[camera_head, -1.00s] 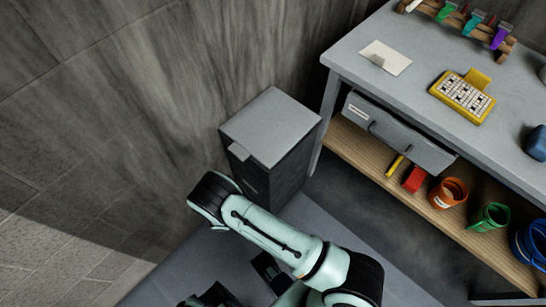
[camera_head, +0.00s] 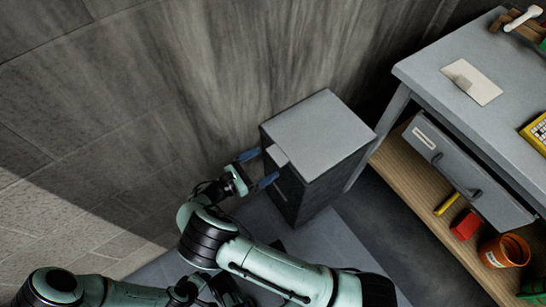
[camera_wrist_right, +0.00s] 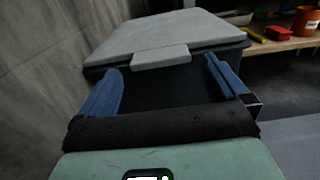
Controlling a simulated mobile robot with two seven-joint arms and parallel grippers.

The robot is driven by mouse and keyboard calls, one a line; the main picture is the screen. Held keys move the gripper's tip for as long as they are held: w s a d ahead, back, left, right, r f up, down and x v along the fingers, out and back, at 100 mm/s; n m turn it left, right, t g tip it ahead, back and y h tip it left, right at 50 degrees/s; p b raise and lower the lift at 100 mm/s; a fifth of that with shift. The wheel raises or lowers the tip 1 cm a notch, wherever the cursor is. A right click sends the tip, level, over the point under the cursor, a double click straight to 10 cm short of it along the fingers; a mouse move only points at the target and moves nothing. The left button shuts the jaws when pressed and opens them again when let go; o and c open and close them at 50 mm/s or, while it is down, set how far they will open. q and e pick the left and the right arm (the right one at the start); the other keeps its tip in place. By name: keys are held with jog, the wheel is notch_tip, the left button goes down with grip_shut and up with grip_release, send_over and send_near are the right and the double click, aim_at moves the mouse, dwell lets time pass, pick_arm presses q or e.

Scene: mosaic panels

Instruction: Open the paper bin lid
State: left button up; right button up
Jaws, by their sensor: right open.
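The paper bin (camera_head: 312,190) is a dark grey box with a flat, lighter grey lid (camera_head: 322,132). The lid lies shut on top, with a small tab (camera_head: 277,155) sticking out at its front edge. My right gripper (camera_head: 259,169) is open, its two blue fingers apart at the front of the bin near the tab. In the right wrist view, the tab (camera_wrist_right: 160,57) shows ahead, between the two fingers, with the lid (camera_wrist_right: 170,32) beyond; contact cannot be told. My left arm is at the bottom left of the head view; its fingers do not show.
A grey wall (camera_head: 200,85) rises behind and left of the bin. To the right stands a grey workbench (camera_head: 440,75) with a drawer (camera_head: 465,170) and a wooden lower shelf (camera_head: 425,205). An orange pot (camera_head: 503,251) and a red block (camera_head: 464,224) stand on that shelf.

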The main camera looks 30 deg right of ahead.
aim_at(273, 158)
jog(key=shift+w+d, duration=0.2)
jog(key=shift+d, duration=2.05)
jog(key=shift+c, duration=0.3)
